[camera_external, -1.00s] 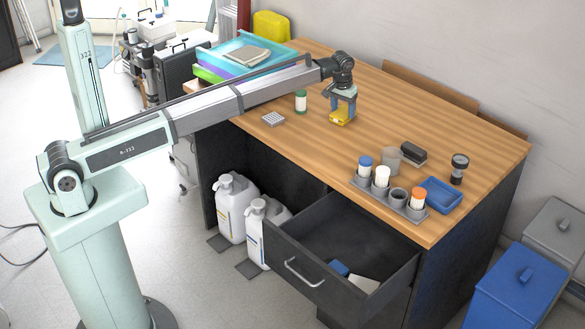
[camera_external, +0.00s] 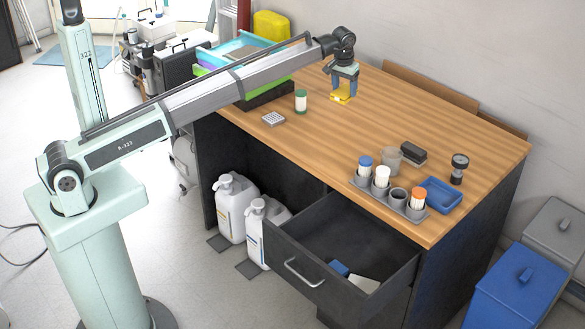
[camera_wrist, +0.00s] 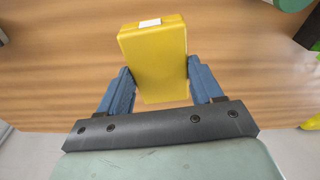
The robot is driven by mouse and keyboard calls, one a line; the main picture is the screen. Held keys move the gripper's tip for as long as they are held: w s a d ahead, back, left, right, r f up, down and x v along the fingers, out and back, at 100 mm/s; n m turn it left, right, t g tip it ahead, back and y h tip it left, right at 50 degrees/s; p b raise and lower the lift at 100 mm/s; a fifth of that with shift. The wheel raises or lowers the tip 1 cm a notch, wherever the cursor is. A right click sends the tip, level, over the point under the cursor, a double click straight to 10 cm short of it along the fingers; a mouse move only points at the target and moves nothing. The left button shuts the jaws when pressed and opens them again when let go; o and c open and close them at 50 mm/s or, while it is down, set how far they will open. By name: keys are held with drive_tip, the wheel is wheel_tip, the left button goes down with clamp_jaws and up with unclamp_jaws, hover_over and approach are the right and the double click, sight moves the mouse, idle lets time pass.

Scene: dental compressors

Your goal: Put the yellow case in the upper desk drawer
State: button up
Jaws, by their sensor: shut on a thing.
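The yellow case (camera_external: 341,98) is a small flat box with a white label. My gripper (camera_external: 345,92) is shut on it and holds it above the back part of the wooden desk top. In the wrist view the case (camera_wrist: 153,60) sits between the two blue fingers of my gripper (camera_wrist: 158,88), slightly tilted. The upper desk drawer (camera_external: 305,247) is pulled open at the front right of the desk. Inside it lie a small blue thing (camera_external: 339,268) and a pale flat thing (camera_external: 364,284).
A grey rack (camera_external: 388,199) of several containers, a blue tray (camera_external: 441,195), a clear cup (camera_external: 389,158) and a black block (camera_external: 413,153) stand near the drawer. A green-topped jar (camera_external: 301,101) and a white grid block (camera_external: 273,119) stand left. The desk's middle is clear.

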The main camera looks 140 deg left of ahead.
drive_tip(key=shift+r, duration=0.85)
wheel_tip(320, 180, up, 4)
drive_tip(key=shift+a+r, duration=0.1)
drive_tip(key=shift+r, duration=0.15)
drive_tip(key=w+d+m+t, duration=0.1)
drive_tip(key=w+d+m, duration=0.7)
drive_tip(key=w+d, duration=0.1)
drive_tip(key=m+h, duration=0.3)
drive_tip(key=m, duration=2.6)
hover_over(316, 245)
drive_tip(key=w+d, duration=0.3)
drive_tip(key=shift+m+g, duration=0.3)
drive_tip(key=shift+g, duration=0.1)
drive_tip(key=shift+d+f, duration=0.2)
drive_tip(key=shift+f, duration=18)
drive_tip(key=shift+f, duration=0.1)
